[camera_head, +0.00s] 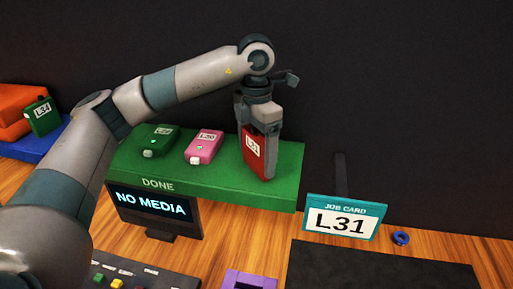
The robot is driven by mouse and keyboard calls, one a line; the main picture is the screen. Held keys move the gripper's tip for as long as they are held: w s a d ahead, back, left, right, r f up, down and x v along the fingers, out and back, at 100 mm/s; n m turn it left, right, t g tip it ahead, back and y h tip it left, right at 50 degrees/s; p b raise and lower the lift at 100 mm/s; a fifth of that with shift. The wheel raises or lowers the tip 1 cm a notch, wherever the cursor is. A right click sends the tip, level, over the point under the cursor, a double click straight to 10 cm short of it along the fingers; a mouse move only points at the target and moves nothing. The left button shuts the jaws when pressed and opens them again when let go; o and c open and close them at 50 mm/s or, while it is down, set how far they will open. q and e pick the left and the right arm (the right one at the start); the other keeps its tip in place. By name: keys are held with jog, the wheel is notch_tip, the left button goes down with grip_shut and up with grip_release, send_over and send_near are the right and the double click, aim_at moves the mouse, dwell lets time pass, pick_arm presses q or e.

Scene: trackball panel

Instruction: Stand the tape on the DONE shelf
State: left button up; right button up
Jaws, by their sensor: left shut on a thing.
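A red tape (252,146) with a white label, apparently L31, is held upright in my left gripper (259,136). The gripper points down, with a grey finger along the tape's right side. The tape is over the right part of the green DONE shelf (222,184). Its lower end appears at the shelf top; I cannot tell whether it touches. My right gripper is not in view.
A green tape (157,142) and a pink tape (203,147) lie flat on the shelf, left of the red one. A NO MEDIA screen (153,205) is below. A job card (342,221) reading L31 and a blue ring (401,238) are at right. Another green tape (42,117) is far left.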

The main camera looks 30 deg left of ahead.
pick_arm(q)
jog(key=shift+d+f, duration=0.1)
jog(key=shift+f, duration=0.05)
jog(key=shift+f+b, duration=0.1)
jog(key=shift+b, duration=0.2)
jog(key=o, duration=1.3)
